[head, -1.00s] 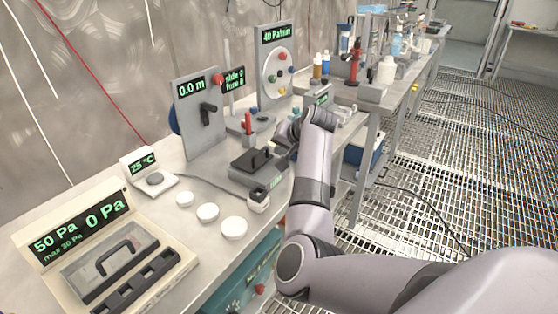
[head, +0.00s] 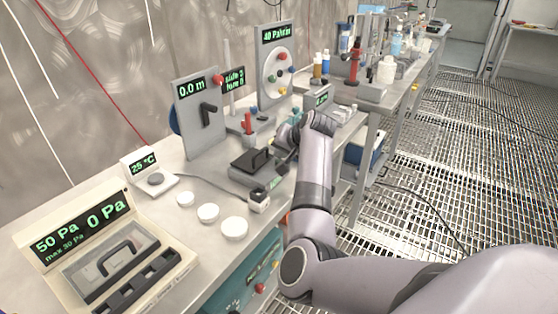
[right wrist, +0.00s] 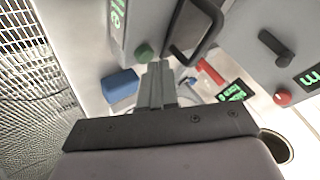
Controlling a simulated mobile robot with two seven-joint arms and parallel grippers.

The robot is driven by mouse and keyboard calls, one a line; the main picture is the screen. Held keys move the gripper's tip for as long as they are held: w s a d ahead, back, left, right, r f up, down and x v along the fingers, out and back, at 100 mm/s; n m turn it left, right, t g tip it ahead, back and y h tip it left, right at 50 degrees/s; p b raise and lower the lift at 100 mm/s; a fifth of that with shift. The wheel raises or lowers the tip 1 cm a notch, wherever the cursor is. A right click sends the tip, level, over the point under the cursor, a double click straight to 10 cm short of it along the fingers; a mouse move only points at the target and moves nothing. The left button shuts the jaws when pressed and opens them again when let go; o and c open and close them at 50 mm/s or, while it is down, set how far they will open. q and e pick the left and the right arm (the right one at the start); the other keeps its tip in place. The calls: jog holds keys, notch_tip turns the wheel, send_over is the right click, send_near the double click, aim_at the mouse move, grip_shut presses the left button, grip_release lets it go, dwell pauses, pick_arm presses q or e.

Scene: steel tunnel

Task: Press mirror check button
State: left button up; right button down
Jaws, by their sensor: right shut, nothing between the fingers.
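My right gripper (right wrist: 155,88) is shut and empty in the right wrist view. Its fingertips are close to a green button (right wrist: 145,52) on the end of a grey device (right wrist: 150,20) with a black handle (right wrist: 195,30) and green lettering. I cannot tell whether the fingertips touch the button. No readable label marks it as the mirror check button. In the head view my right gripper (head: 284,139) is beside a dark box with a handle (head: 252,163) on the bench, and the wrist hides the button. My left gripper is not in view.
A blue block (right wrist: 120,86) lies left of the fingers. A red cylinder (right wrist: 210,72) and a lever panel (head: 201,112) stand nearby. White discs (head: 234,228) and a pressure case (head: 105,250) occupy the near bench. The grated floor (head: 470,170) is open on the right.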

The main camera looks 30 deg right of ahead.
jog(key=shift+f, duration=0.4)
dwell(0.3)
jog(key=shift+r, duration=0.1)
jog(key=shift+r+p, duration=0.8)
jog(key=shift+p, duration=0.45)
notch_tip(320, 180, up, 5)
jog(key=p, duration=0.5)
jog(key=shift+f, duration=0.2)
jog(key=shift+r+p, duration=0.15)
jog(key=shift+p, duration=0.2)
